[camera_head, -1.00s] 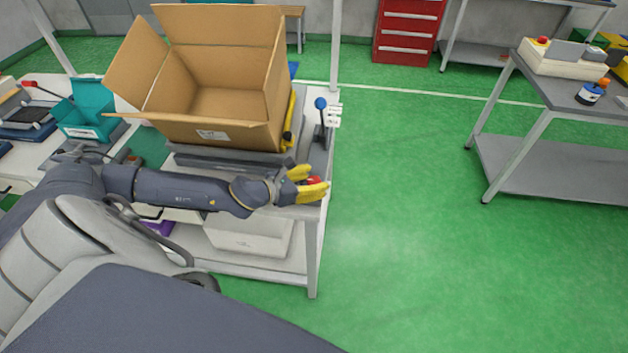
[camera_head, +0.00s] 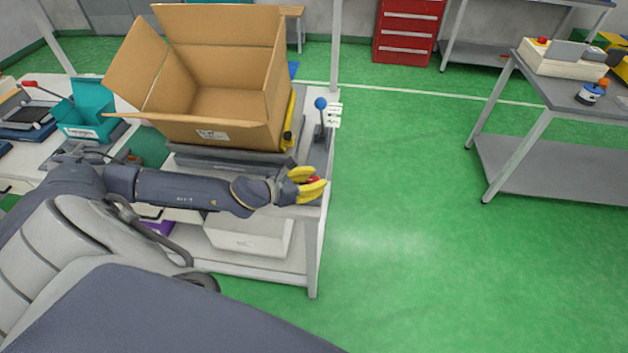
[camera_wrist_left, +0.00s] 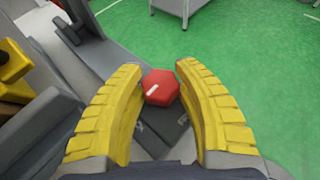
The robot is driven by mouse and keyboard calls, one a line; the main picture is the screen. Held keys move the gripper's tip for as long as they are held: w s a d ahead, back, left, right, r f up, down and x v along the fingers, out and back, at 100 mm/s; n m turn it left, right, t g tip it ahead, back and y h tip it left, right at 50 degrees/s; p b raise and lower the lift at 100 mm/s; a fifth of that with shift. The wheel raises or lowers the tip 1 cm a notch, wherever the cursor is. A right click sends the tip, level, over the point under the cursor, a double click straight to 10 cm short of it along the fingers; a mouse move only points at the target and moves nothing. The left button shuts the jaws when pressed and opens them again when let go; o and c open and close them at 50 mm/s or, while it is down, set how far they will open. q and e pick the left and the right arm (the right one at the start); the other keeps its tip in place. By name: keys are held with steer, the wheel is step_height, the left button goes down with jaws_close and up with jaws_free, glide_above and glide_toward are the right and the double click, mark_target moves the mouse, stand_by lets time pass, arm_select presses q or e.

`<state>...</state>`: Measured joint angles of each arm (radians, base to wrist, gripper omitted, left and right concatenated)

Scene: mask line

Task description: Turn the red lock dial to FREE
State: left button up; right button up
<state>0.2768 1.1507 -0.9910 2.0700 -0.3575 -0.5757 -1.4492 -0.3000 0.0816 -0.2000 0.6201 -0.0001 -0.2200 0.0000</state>
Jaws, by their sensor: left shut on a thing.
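The red lock dial (camera_wrist_left: 161,87) is a small faceted knob with a white mark on its top. In the left wrist view it sits between the two yellow fingers of my left gripper (camera_wrist_left: 160,84), near their tips. The white mark runs slantwise. Lettering on the dark plate (camera_wrist_left: 165,140) below the dial is partly covered and I cannot read it. In the head view my left gripper (camera_head: 316,183) is at the front right corner of the bench, shut on the dial, and only a bit of red (camera_head: 314,179) shows. My right gripper is not in view.
An open cardboard box (camera_head: 215,95) stands on the bench behind my left arm. A blue-knobbed lever (camera_head: 320,104) with a white label card (camera_head: 334,115) stands at the right edge. A teal box (camera_head: 85,112) is at left.

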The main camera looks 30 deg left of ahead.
mark_target(314, 180)
arm_select(q)
steer(key=shift+n+y, duration=0.3)
steer(key=n+t+y, duration=0.1)
steer(key=n+y, duration=0.2)
steer(key=y, duration=0.1)
steer(key=shift+d+n, duration=0.15)
steer(key=shift+n, duration=0.15)
steer(key=n+g+y, duration=0.1)
steer(key=n+y, duration=0.4)
steer(key=shift+y, duration=0.3)
steer(key=n+g+y, duration=0.4)
steer(key=n+y, duration=0.1)
steer(key=shift+r, duration=0.1)
steer(key=shift+a+n+g+y, duration=0.2)
steer(key=shift+n+g+y, duration=0.9)
steer(key=shift+n+g, duration=0.7)
steer(key=shift+r, duration=0.15)
steer(key=o, duration=1.2)
steer(key=shift+r, duration=4.9)
